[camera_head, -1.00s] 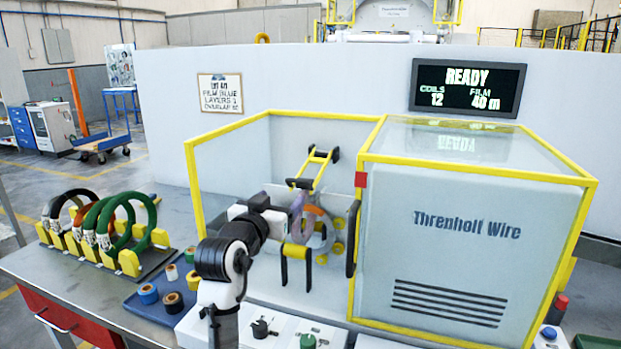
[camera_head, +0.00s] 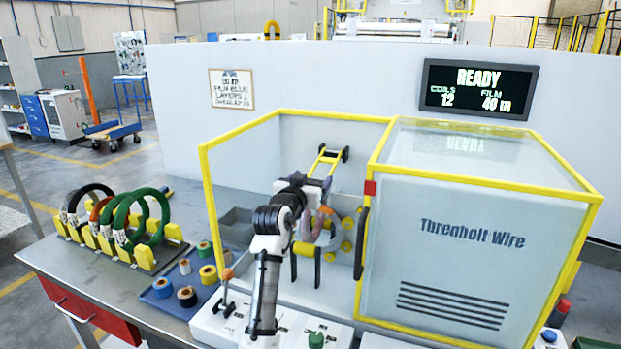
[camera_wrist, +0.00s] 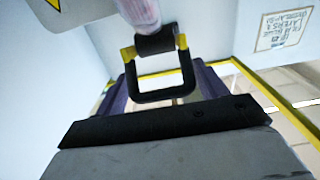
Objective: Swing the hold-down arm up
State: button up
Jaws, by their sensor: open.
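The hold-down arm (camera_head: 323,160) is a yellow frame on a black pivot inside the wrapping machine's open bay. Its near end is hidden behind my arm in the head view. In the wrist view, its black loop handle (camera_wrist: 166,96) with yellow ends hangs in front of my gripper (camera_wrist: 160,74). The purple fingers are open, one on each side of the handle. I cannot tell whether they touch it. In the head view my gripper (camera_head: 319,190) is partly hidden by my wrist. A pale coil (camera_head: 343,230) stands behind and below it among yellow rollers.
A yellow-edged guard cabinet (camera_head: 470,260) stands close on the right. Yellow posts frame the bay. A coil rack (camera_head: 120,250) and a blue tray (camera_head: 165,303) of rolls lie to the left. A lever with an orange knob (camera_head: 227,274) rises beside my arm.

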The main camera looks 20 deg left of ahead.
jog(key=c, duration=1.1)
jog(key=shift+c, duration=0.2)
